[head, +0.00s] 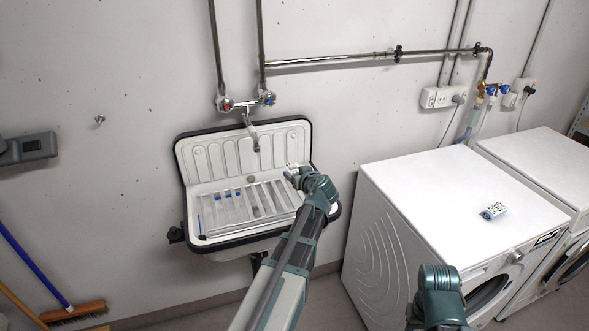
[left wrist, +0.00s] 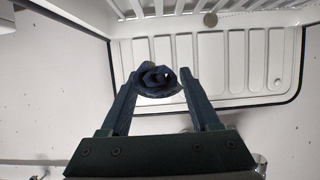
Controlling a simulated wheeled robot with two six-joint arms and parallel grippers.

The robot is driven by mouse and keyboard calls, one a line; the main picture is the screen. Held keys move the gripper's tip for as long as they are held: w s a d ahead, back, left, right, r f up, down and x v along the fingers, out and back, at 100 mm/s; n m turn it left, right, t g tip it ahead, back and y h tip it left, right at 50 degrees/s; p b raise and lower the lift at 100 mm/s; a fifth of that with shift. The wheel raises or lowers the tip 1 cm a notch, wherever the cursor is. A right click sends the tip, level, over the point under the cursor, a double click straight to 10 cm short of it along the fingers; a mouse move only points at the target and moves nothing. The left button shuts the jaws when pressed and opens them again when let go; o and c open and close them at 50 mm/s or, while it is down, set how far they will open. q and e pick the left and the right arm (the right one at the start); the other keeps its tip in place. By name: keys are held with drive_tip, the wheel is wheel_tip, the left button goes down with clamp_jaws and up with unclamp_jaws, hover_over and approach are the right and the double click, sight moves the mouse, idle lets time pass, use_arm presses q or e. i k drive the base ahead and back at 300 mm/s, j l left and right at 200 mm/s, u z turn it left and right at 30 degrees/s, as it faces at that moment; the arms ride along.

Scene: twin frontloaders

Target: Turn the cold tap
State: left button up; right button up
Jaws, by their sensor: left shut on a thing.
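The tap (head: 250,104) is on the wall above the sink, with a red-marked knob (head: 226,104) on the left and a blue-marked cold knob (head: 268,97) on the right. Its spout hangs over the basin. My left gripper (head: 293,172) is over the right part of the sink, below and apart from the cold knob. In the left wrist view its fingers (left wrist: 160,85) are shut on a dark blue rolled, cloth-like thing (left wrist: 155,78). Part of my right arm shows at the lower right; its fingers are not in view.
The white sink (head: 246,150) has a dark rim and a slatted rack (head: 245,207). Two white frontloaders stand at the right; a small white and blue item (head: 494,211) lies on the nearer one (head: 450,195). Pipes run along the wall. A broom (head: 75,312) stands at the lower left.

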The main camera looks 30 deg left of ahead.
sight(269, 98)
drive_tip(key=j+u, duration=0.2)
drive_tip(key=u, duration=0.15)
drive_tip(key=j+u, duration=0.15)
drive_tip(key=u, duration=0.2)
drive_tip(key=i+j+u, duration=0.15)
drive_tip(key=u, duration=0.2)
